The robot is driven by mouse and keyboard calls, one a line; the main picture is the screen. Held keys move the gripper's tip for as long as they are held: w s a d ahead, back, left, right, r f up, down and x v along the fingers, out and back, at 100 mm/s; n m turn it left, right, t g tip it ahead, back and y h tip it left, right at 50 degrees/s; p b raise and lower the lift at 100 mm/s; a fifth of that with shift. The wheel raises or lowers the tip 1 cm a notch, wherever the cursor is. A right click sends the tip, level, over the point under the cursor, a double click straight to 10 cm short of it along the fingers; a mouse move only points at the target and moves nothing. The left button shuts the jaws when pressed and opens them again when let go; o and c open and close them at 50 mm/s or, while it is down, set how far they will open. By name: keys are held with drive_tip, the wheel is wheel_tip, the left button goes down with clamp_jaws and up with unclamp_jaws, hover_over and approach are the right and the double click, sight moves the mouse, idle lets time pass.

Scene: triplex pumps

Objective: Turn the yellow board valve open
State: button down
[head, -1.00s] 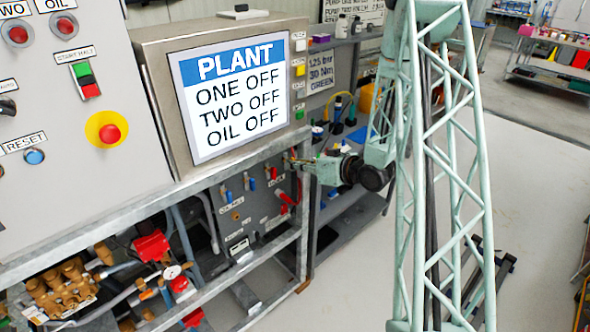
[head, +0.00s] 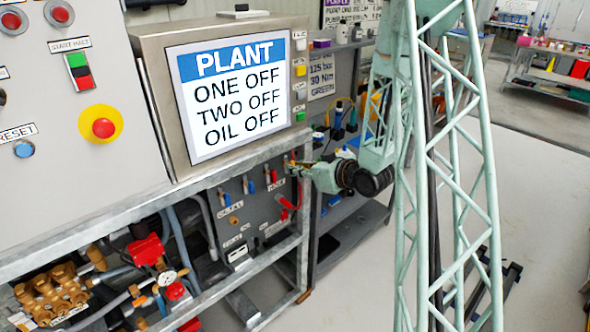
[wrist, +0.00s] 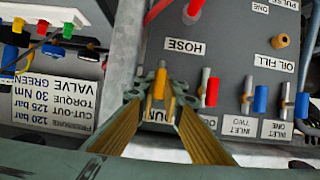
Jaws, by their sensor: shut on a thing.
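The yellow board valve shows in the wrist view as a small yellow-orange handle (wrist: 160,83) on the grey board (wrist: 228,66), below the HOSE label. My gripper (wrist: 159,93) has its two brass-coloured fingers on either side of this handle and is shut on it. The handle points roughly up and down in the wrist view. In the head view my gripper (head: 293,166) is at the upper right of the grey board (head: 232,222), and the yellow handle cannot be made out there. The valve's label is partly hidden by the fingers.
A red lever (wrist: 158,10) lies above. A metal frame post (wrist: 122,45) stands close on the left. The plant screen (head: 236,92) reads ONE OFF, TWO OFF, OIL OFF.

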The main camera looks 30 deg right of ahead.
drive_tip(key=c, duration=2.7)
unclamp_jaws()
drive_tip(key=shift+c, duration=0.2)
drive_tip(key=v, duration=0.8)
drive_tip(key=shift+r, duration=0.15)
